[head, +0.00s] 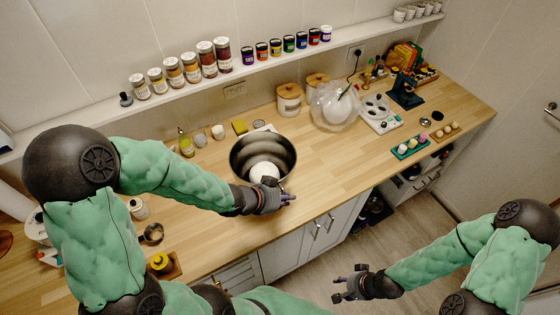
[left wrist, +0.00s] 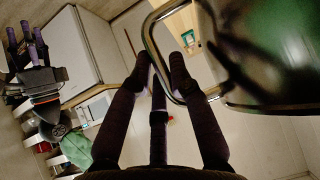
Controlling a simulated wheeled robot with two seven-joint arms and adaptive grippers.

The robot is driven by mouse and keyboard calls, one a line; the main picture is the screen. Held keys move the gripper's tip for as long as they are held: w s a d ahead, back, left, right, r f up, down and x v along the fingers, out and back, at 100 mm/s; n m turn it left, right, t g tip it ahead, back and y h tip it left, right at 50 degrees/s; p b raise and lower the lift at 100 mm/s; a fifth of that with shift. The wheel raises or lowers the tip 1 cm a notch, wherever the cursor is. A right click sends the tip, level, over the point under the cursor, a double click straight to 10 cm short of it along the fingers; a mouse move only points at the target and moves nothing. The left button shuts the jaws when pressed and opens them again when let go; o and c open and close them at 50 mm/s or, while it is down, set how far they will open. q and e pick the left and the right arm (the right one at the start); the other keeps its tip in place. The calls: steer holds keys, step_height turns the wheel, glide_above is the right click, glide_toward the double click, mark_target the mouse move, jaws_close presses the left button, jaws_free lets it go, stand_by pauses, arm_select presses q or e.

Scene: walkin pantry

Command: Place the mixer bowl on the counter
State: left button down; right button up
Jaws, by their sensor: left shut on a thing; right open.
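The mixer bowl (head: 245,150) is a shiny metal bowl over the middle of the wooden counter (head: 330,165), opening upward, with a round white thing inside. I cannot tell whether its base touches the counter. My left gripper (head: 290,198) is at the bowl's near side and partly hides it. In the left wrist view my left gripper (left wrist: 163,62) is shut on the handle (left wrist: 150,40) of the bowl (left wrist: 280,75). My right gripper (head: 340,288) is open and empty, low in front of the cabinets; it also shows in the left wrist view (left wrist: 30,42).
Two lidded canisters (head: 288,100) and a clear bag (head: 334,107) stand behind and right of the bowl. Small jars (head: 186,146) and a yellow block (head: 240,126) are behind it. A teal tray (head: 411,146) lies far right. The counter between bowl and teal tray is clear.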

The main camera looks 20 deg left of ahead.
mark_target(290, 179)
arm_select(q)
steer(key=shift+w+a+r, duration=0.1)
steer(key=shift+w, duration=0.35)
steer(key=w+f, duration=0.1)
steer(key=w, duration=0.2)
steer(key=w+f, duration=0.1)
steer(key=w, duration=0.1)
steer(key=w+f, duration=0.1)
steer(key=w, duration=0.2)
steer(key=shift+w+f, duration=0.3)
steer(key=shift+f, duration=0.05)
steer(key=w+f+b, duration=0.1)
steer(key=w+f, duration=0.4)
steer(key=f, duration=0.4)
steer(key=shift+w, duration=0.15)
steer(key=c, duration=1.6)
jaws_free()
steer(key=shift+s+f, duration=0.2)
steer(key=o, duration=0.4)
steer(key=shift+o, duration=0.2)
